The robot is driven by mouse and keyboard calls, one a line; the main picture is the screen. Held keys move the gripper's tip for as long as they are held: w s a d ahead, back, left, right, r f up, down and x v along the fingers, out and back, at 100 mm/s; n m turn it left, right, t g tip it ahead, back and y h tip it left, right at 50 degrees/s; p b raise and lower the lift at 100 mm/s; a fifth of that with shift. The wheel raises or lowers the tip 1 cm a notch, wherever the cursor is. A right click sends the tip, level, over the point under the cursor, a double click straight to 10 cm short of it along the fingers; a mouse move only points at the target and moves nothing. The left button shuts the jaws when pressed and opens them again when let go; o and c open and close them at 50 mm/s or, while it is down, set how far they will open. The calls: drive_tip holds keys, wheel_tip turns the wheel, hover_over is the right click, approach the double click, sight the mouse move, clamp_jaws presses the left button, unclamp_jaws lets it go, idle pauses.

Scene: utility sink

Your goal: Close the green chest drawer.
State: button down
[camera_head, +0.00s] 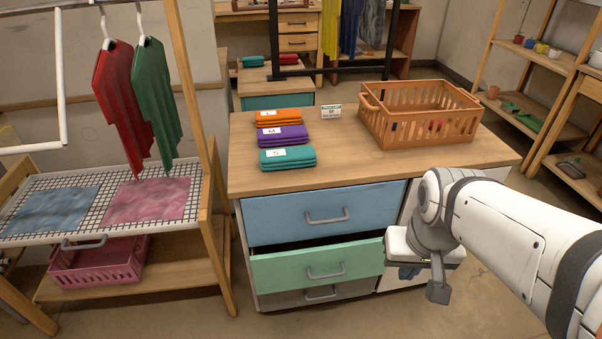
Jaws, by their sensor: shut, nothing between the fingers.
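The green drawer (318,269) is the middle drawer of the wooden-topped chest (340,166). It stands pulled out, with a dark gap above its front edge. Its grey handle (325,273) is near the middle of its front. My gripper (438,292) points downward just right of the green drawer, in front of the chest's white right side. It is shut and holds nothing. It appears apart from the drawer, though the depth between them is hard to judge. My arm comes in from the right and hides part of the chest's right side.
A blue drawer (323,212) above and a grey drawer (318,295) below are in the same chest. Folded cloths (282,134) and an orange basket (420,112) sit on top. A wire drying rack (100,205) stands left. The floor in front looks clear.

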drive_tip(key=w+f+n+t+h+b, duration=0.1)
drive_tip(key=w+f+n+t+b, duration=0.1)
drive_tip(key=w+f+n, duration=0.35)
drive_tip(key=n+y+b, duration=0.7)
drive_tip(key=n+b, duration=0.2)
drive_tip(key=n, duration=0.5)
approach(274, 262)
wheel_tip(274, 262, down, 4)
drive_tip(key=s, duration=0.3)
drive_tip(key=shift+w+a+f+p, duration=0.15)
drive_tip(key=shift+w+a, duration=0.25)
drive_tip(key=shift+w, duration=0.35)
drive_tip(key=shift+w+a+r+p, duration=0.1)
drive_tip(key=shift+w+a, duration=0.25)
drive_tip(key=shift+w, duration=0.35)
drive_tip(key=shift+w+a+f+p, duration=0.15)
drive_tip(key=shift+w+a, duration=0.25)
drive_tip(key=shift+w, duration=0.35)
drive_tip(key=shift+r, duration=0.15)
